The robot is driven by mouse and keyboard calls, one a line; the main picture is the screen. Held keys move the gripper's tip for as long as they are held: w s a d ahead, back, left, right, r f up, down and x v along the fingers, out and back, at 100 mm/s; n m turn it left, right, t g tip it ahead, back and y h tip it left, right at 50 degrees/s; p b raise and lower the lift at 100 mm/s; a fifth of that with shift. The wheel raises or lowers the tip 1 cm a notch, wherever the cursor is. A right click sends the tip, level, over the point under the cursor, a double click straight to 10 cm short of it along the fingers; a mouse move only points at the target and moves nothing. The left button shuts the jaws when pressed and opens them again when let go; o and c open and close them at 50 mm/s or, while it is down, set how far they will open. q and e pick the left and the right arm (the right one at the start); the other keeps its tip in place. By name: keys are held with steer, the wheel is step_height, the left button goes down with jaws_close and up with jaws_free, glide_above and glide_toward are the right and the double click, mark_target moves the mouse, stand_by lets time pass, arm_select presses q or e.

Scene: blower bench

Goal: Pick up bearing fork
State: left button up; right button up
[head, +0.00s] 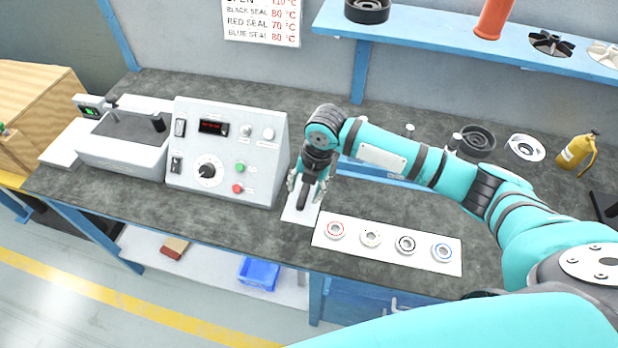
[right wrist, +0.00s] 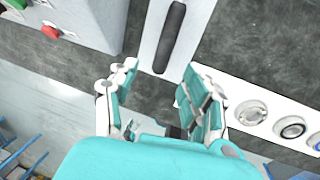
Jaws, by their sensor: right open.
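A dark rounded bar (right wrist: 169,38), which looks like the handle of the bearing fork, lies along a white plate (right wrist: 199,20) on the bench. My right gripper (head: 305,190) points down over the plate. In the right wrist view its open fingers (right wrist: 159,76) are apart with nothing between them, and the bar lies just beyond the fingertips. The fork's far end is cut off there. My left gripper is not in view.
A white tray (head: 350,244) with several ringed bearings lies right of the plate. A grey control box (head: 226,150) stands close on the left. A yellow bottle (head: 577,150) and round parts stand at the right back. A blue shelf (head: 440,43) hangs above.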

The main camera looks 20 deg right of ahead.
mark_target(302, 199)
steer(key=shift+a+f, duration=0.15)
steer(key=shift+f, duration=0.5)
steer(key=shift+w+f, duration=0.15)
steer(key=shift+f, duration=0.35)
steer(key=shift+a+f+p, duration=0.1)
steer(key=shift+f+p, duration=0.25)
steer(key=shift+p, duration=0.05)
steer(key=f, duration=0.1)
steer(key=f+p, duration=0.1)
steer(key=f, duration=0.1)
steer(key=shift+w+a+f, duration=0.15)
steer(key=shift+a+f, duration=0.05)
steer(key=shift+f, duration=0.1)
steer(key=shift+w+f, duration=0.1)
steer(key=shift+f, duration=0.25)
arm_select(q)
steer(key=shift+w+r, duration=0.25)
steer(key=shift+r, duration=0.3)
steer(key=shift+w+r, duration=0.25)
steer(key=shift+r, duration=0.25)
arm_select(e)
steer(key=shift+c, duration=0.2)
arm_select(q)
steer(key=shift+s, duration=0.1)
arm_select(e)
jaws_close()
steer(key=shift+r, duration=0.1)
